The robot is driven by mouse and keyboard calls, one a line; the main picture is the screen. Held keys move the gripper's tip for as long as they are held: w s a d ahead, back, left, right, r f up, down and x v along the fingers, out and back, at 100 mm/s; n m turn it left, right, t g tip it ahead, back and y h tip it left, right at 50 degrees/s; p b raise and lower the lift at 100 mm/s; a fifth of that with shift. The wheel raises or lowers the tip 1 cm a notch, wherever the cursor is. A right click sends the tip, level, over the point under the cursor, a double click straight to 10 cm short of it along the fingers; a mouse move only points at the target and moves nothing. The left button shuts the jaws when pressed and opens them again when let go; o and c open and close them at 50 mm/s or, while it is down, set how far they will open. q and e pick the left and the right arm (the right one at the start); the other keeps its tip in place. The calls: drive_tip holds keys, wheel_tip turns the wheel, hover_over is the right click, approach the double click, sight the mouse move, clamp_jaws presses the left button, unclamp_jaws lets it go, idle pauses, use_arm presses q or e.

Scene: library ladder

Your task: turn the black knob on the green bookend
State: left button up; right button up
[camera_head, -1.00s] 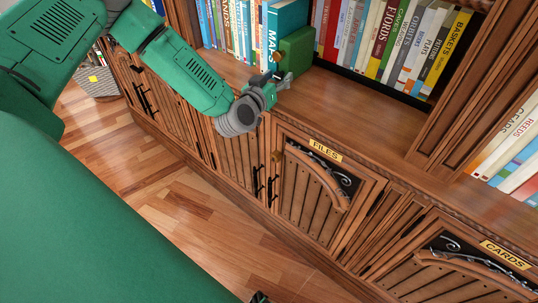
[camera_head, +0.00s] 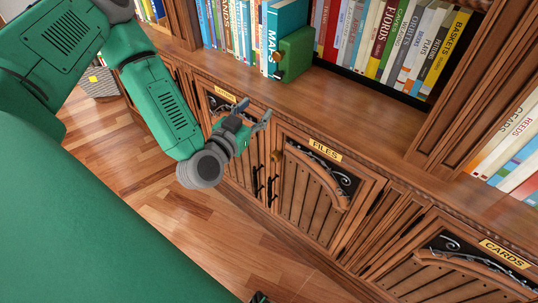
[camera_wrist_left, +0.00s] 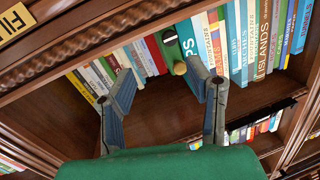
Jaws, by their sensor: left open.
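The green bookend (camera_head: 296,55) stands on the wooden shelf against the teal MAPS book. It also shows in the left wrist view (camera_wrist_left: 165,46), upper middle. A brass-coloured knob (camera_wrist_left: 179,68) shows on its face there. In the head view a small dark spot (camera_head: 277,74) sits low on that face, too small to tell if it is the black knob. My left gripper (camera_head: 257,111) is open and empty, in front of and below the shelf edge, apart from the bookend. In the left wrist view its fingers (camera_wrist_left: 162,71) spread below the bookend. A small dark part at the head view's bottom edge may be my right gripper (camera_head: 259,297).
Books (camera_head: 385,45) fill the shelf right of the bookend. The shelf top (camera_head: 345,98) in front is clear. Below are cabinet doors, one labelled FILES (camera_head: 325,149), with black handles and a brass knob (camera_head: 277,156). A basket (camera_head: 101,84) stands on the floor at far left.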

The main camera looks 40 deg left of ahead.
use_arm(q)
drive_tip(key=s+d+f+g+h+b, duration=0.1)
drive_tip(key=s+d+f+g, duration=0.2)
drive_tip(key=f, duration=0.2)
drive_tip(key=s+d+f+m+g+h+b, duration=0.1)
drive_tip(key=s+d+f+g+h, duration=0.1)
drive_tip(key=f, duration=0.4)
drive_tip(key=s+d+f+g+h+b, duration=0.2)
drive_tip(key=s+d+f+g, duration=0.1)
drive_tip(key=s+d+f, duration=0.1)
wheel_tip(320, 180, down, 2)
drive_tip(key=shift+s+d+f+m+g, duration=0.2)
drive_tip(key=shift+d+f+m+g, duration=0.15)
drive_tip(key=shift+d, duration=0.55)
drive_tip(key=s+a+f+g+y, duration=0.1)
drive_tip(key=s+g, duration=0.1)
drive_tip(key=s, duration=0.3)
drive_tip(key=s+a+f+n+g+y, duration=0.1)
drive_tip(key=s+f+g, duration=0.1)
drive_tip(key=s, duration=0.4)
drive_tip(key=s+a+f+g+y, duration=0.1)
drive_tip(key=s+a+f+g, duration=0.1)
drive_tip(key=s+g, duration=0.2)
drive_tip(key=shift+s, duration=0.7)
drive_tip(key=shift+a+f+n, duration=0.15)
drive_tip(key=shift+a+n, duration=0.1)
drive_tip(key=shift+w+d, duration=0.1)
drive_tip(key=shift+d, duration=0.05)
